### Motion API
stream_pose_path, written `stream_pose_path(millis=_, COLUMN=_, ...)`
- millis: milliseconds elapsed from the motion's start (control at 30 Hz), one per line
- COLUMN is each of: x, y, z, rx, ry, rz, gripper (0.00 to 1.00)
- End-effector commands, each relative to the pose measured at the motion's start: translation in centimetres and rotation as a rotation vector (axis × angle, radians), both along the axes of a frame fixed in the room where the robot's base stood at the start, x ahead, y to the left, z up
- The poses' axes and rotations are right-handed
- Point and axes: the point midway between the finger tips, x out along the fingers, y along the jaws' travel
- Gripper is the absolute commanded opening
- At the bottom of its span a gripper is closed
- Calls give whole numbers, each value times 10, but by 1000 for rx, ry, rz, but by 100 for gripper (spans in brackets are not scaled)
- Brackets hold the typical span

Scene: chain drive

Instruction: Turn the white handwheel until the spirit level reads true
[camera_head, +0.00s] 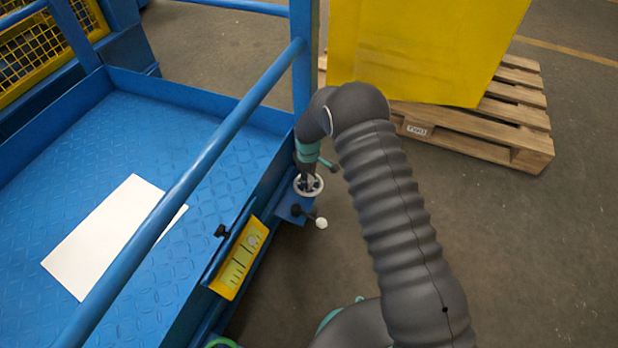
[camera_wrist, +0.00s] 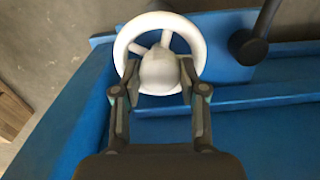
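The white handwheel (camera_head: 316,190) sits on a blue bracket at the platform's corner; its rim, spokes and rounded hub show in the wrist view (camera_wrist: 158,68). My gripper (camera_head: 308,182) reaches down over the wheel. In the wrist view its two fingers (camera_wrist: 160,72) stand apart, one on each side of the hub and across the near part of the rim. I cannot tell whether they press on the hub. The yellow-framed spirit level (camera_head: 240,258) is on the platform's side, with dark marks and a pale round spot towards its upper end; the reading is too small to make out.
A black lever with a white knob (camera_head: 321,223) sticks out beside the wheel. A blue rail (camera_head: 190,180) crosses above the blue platform, where a white sheet (camera_head: 112,235) lies. A yellow box (camera_head: 430,50) stands on a wooden pallet (camera_head: 490,140) behind. Floor at right is clear.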

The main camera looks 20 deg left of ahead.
Motion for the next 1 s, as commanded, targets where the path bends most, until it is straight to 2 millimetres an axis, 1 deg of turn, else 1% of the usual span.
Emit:
stream_pose_path(millis=67, x=0, y=-4, z=0, rx=-1, ry=1, rz=-1, gripper=7)
stream_pose_path(millis=267, x=0, y=-2, z=-1, rx=-1, ry=1, rz=-20, gripper=7)
stream_pose_path(millis=467, x=0, y=-1, z=-2, rx=0, ry=0, rz=-101, gripper=7)
stream_pose_path(millis=667, x=0, y=0, z=-3, rx=-1, ry=1, rz=-252, gripper=7)
stream_pose_path(millis=1000, x=0, y=1, z=-2, rx=1, ry=0, rz=-573, gripper=7)
